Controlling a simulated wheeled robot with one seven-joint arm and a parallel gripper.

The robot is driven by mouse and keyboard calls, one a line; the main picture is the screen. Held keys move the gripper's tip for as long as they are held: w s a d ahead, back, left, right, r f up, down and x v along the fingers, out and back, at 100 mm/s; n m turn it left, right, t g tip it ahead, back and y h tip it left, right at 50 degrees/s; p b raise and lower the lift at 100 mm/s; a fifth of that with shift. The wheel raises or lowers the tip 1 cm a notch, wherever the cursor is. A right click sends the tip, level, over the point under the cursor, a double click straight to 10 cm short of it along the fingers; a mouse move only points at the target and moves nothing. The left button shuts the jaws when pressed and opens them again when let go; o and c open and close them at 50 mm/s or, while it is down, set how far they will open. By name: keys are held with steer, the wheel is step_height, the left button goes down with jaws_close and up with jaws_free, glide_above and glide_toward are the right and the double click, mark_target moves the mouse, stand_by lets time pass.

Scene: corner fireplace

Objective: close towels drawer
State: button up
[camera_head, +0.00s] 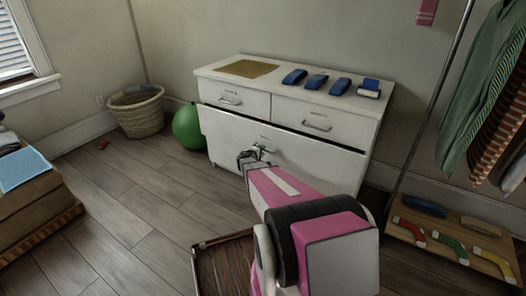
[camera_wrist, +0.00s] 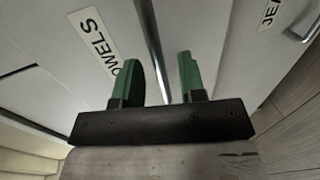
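The towels drawer (camera_head: 225,130) is the wide white drawer below two small ones in the white dresser. It stands pulled out, with a dark gap along its top edge. Its "TOWELS" label (camera_wrist: 98,42) shows close up in the wrist view, partly hidden by a finger. My gripper (camera_head: 257,152) is at the middle of this drawer's front.
Blue folded items (camera_head: 316,82) and a tan mat (camera_head: 246,68) lie on the dresser top. A green ball (camera_head: 188,127) and a wicker basket (camera_head: 137,112) stand to its left. A clothes rack with a wooden base (camera_head: 455,235) stands right. The left floor is mostly clear.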

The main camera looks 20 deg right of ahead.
steer(key=shift+x, duration=1)
jaws_close()
steer(key=x, duration=0.2)
steer(key=r+x, duration=0.1)
steer(key=x, duration=0.1)
steer(key=shift+w+d, duration=0.2)
jaws_free()
